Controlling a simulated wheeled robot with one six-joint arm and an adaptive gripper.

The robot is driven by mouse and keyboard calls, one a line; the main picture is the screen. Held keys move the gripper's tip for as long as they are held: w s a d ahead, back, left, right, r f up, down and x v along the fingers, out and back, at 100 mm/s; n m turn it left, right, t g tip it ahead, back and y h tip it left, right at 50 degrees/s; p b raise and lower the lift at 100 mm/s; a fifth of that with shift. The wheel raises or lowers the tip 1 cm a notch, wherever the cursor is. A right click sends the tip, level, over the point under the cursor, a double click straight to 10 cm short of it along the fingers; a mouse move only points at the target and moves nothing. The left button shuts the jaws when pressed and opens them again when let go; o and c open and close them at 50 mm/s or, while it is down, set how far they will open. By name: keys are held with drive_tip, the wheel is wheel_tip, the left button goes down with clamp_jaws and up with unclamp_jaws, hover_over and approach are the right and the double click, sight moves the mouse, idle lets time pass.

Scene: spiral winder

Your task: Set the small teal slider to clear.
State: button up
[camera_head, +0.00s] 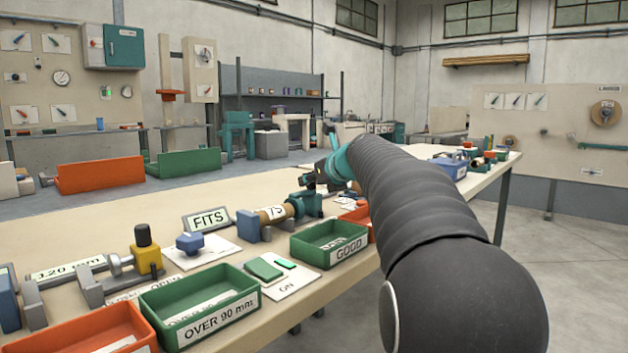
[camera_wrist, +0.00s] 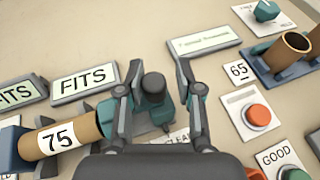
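The small teal slider (camera_wrist: 163,108), with a dark rounded knob on top, sits between the fingers of my gripper (camera_wrist: 159,72) in the wrist view. The fingers stand apart on either side of it, with gaps showing. A label reading in part "CLEAR" (camera_wrist: 181,137) lies just below it, partly covered by my gripper. In the head view my gripper (camera_head: 322,180) is over the table beside a teal block (camera_head: 308,205) at the right end of the tube marked 75. My arm hides part of that area, and the slider's exact setting cannot be told.
The tube marked 75 (camera_wrist: 58,138) lies close at left, with FITS signs (camera_wrist: 84,83) behind it. A green GOOD tray (camera_head: 330,243) stands in front.

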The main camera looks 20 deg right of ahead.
drive_tip(key=shift+o, duration=0.4)
drive_tip(key=shift+d, duration=0.1)
drive_tip(key=shift+s+r, duration=0.1)
drive_tip(key=shift+s, duration=0.1)
drive_tip(key=v, duration=1.1)
drive_tip(key=shift+s, duration=0.2)
drive_tip(key=shift+r, duration=0.1)
